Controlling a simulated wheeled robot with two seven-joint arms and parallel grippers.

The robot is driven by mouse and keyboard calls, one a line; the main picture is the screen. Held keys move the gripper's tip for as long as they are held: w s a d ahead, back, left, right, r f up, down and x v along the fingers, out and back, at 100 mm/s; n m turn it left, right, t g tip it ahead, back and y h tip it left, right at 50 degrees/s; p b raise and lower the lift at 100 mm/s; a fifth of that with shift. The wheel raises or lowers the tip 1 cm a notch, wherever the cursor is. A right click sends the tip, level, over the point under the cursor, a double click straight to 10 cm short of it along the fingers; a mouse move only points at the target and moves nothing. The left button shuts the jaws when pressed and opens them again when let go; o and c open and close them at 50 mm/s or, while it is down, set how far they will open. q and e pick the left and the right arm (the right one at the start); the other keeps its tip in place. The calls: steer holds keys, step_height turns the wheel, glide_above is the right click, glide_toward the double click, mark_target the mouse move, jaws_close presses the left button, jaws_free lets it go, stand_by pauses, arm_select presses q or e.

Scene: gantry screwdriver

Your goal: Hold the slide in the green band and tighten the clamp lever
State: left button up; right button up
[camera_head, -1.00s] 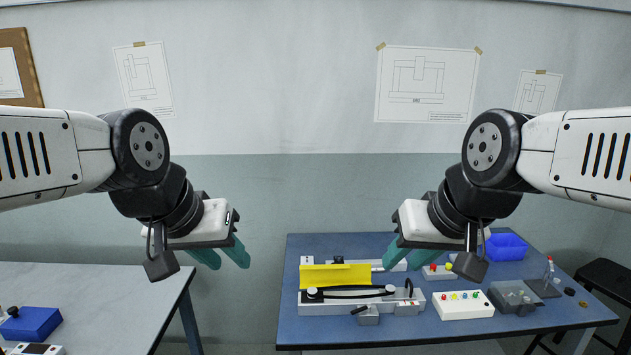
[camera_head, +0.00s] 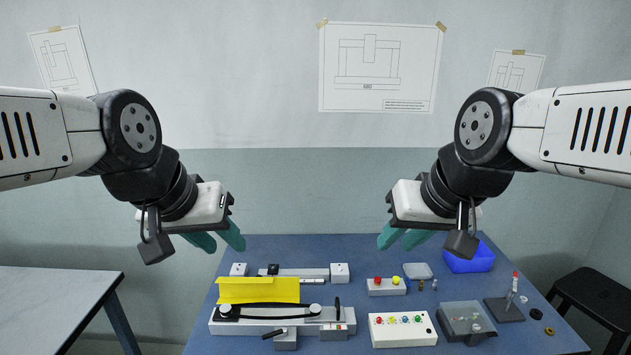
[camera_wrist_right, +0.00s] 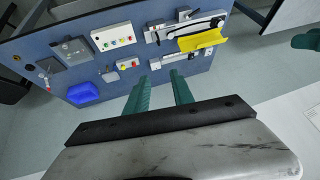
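The slide unit (camera_head: 282,325) is a grey rail fixture near the front of the blue table, with a yellow cover (camera_head: 258,290) behind a black cable. A small black lever (camera_head: 274,333) sits at its front block, and a dark upright handle (camera_head: 337,308) stands at its right end. I cannot tell which is the clamp lever. No green band can be made out. My left gripper (camera_head: 219,240) is raised at the table's left side, empty, fingers apart. My right gripper (camera_head: 402,240) is raised above the table's back, empty; its teal fingers are apart in the right wrist view (camera_wrist_right: 160,95).
On the blue table (camera_head: 420,260) stand a white button box (camera_head: 403,330), a smaller button box (camera_head: 386,287), a grey clear-lidded box (camera_head: 466,321) and a blue bin (camera_head: 470,258). A black stool (camera_head: 597,300) is at right. A white table (camera_head: 60,300) is at left.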

steer(key=w+a+f+g, duration=0.15)
steer(key=w+f, duration=0.25)
steer(key=w, duration=0.4)
steer(key=g+h, duration=0.2)
steer(key=g, duration=0.3)
glide_above(338, 301)
steer(key=shift+m, duration=0.3)
step_height(338, 301, down, 20)
steer(key=shift+r, duration=0.2)
step_height(338, 301, down, 8)
steer(key=shift+f, duration=0.2)
jaws_close()
